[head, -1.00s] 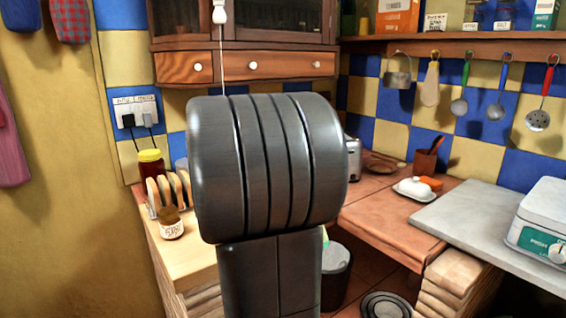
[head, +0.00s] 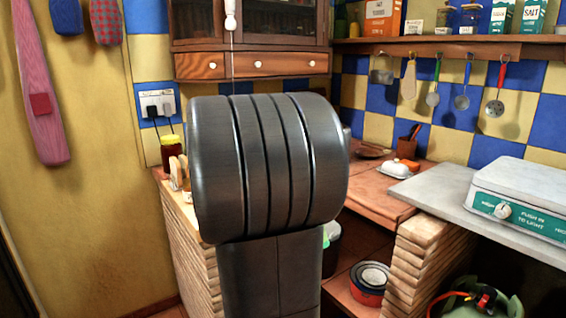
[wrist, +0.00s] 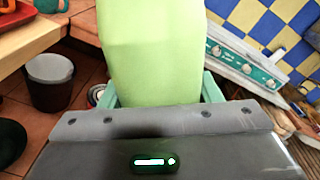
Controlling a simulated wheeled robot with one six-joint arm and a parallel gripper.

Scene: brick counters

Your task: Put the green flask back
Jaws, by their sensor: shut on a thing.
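The green flask (wrist: 150,50) fills the upper middle of the wrist view, pale green and smooth; its top runs out of the frame. My gripper (wrist: 158,88) is shut on it, with a teal finger showing at each side of its lower part. The flask's lower end is hidden behind the gripper body. In the head view my own dark arm blocks the middle, and neither the gripper nor the flask can be made out there.
A white and green stove (head: 525,200) sits on the grey slab at right, above a green gas cylinder (head: 478,303). A red pot (head: 367,292) stands low between brick supports. A butter dish (head: 394,171) is on the tiled counter. A grey bin (wrist: 50,80) shows in the wrist view.

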